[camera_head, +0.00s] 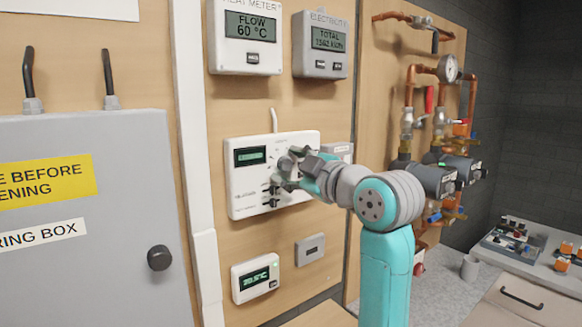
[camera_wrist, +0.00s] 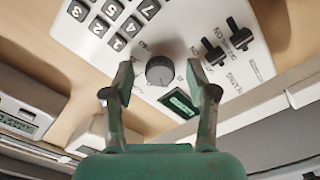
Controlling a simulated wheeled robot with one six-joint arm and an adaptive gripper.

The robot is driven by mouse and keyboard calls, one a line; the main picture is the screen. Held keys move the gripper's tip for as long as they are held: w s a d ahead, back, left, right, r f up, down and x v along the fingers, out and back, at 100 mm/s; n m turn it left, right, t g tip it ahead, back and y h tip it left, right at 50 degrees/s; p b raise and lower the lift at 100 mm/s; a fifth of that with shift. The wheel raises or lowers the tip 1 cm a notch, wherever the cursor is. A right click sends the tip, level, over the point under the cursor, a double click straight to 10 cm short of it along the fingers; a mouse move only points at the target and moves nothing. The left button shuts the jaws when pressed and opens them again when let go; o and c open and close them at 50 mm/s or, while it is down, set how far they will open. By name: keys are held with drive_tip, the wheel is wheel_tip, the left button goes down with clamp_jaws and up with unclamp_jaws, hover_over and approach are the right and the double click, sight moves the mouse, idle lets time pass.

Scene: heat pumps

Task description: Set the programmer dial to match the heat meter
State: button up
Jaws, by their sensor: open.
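The heat meter (camera_head: 244,58) on the wooden wall panel reads FLOW 60 °C. The white programmer (camera_head: 243,190) hangs below it, with a small display (camera_head: 250,156) whose text I cannot read. In the wrist view the programmer's dark round dial (camera_wrist: 160,72) stands between the fingertips of my open gripper (camera_wrist: 160,76), with a gap at each side. I cannot tell how far in front of the dial the tips are. In the head view my gripper (camera_head: 284,170) is at the programmer's face and hides the dial.
The programmer also has number keys (camera_wrist: 115,25) and two dark slide switches (camera_wrist: 226,45). An electricity meter (camera_head: 322,65) hangs upper right, a thermostat (camera_head: 255,278) below. Copper pipes with pumps (camera_head: 430,175) are on the right, a grey wiring box (camera_head: 95,260) on the left.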

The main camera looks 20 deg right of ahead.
clamp_jaws()
drive_tip(key=shift+m, duration=0.3)
drive_tip(key=m, duration=0.9)
drive_tip(key=shift+f+m, duration=0.1)
drive_tip(key=shift+m, duration=0.3)
drive_tip(key=m, duration=0.4)
drive_tip(key=shift+a, duration=0.1)
drive_tip(key=m, duration=0.5)
drive_tip(key=shift+m, duration=0.3)
